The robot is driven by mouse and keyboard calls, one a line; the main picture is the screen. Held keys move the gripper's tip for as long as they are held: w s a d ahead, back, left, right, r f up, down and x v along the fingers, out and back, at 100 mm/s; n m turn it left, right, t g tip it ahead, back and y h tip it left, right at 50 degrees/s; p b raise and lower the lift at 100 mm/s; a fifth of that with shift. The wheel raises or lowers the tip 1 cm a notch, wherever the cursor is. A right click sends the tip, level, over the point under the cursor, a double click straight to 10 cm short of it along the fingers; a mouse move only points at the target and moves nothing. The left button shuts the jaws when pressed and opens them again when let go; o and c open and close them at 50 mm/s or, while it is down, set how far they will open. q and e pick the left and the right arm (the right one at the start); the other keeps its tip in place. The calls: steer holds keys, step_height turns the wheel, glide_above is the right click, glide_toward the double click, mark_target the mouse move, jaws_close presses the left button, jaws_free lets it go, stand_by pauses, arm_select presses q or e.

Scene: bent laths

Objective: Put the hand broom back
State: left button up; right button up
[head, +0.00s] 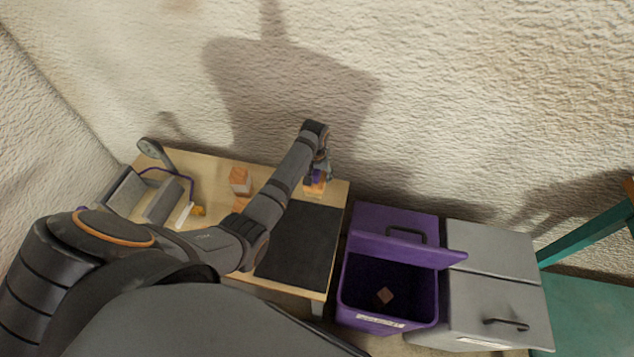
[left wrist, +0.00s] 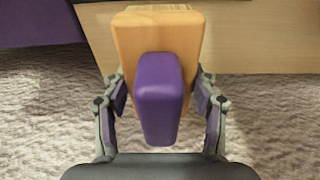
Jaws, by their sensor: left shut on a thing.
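My left gripper (head: 320,172) reaches over the far right corner of the wooden table (head: 218,168). It is shut on a wooden block with a purple part. In the left wrist view, the fingers of the gripper (left wrist: 160,105) flank the wooden block (left wrist: 125,38), and the purple part (left wrist: 158,95) points toward the camera. The block (head: 315,188) also shows below the gripper in the head view. I cannot tell whether it is the hand broom. A small white and yellow item (head: 184,215) lies on the table's left half. My right gripper is out of view.
A stacked wooden block (head: 239,180), a dark mat (head: 300,245), a grey holder (head: 160,200) and a lamp-like item (head: 152,148) are on the table. To the right stand an open purple bin (head: 345,285) with a small brown block (head: 384,295) inside, and grey bins (head: 492,255).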

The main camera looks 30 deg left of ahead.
arm_select(q)
steer(key=shift+w+a+f, duration=0.15)
steer(key=shift+w+f, duration=0.15)
steer(key=shift+f, duration=0.05)
steer(key=shift+w+a+f, duration=0.1)
steer(key=shift+w+f, duration=0.05)
steer(key=shift+f, duration=0.05)
step_height(320, 180, down, 3)
steer(key=shift+r+b, duration=0.2)
steer(key=shift+b, duration=0.2)
steer(key=shift+f, duration=0.2)
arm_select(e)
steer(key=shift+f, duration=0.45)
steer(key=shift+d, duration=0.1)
arm_select(q)
steer(key=shift+f, duration=0.15)
steer(key=o, duration=1.3)
steer(key=shift+o, duration=0.2)
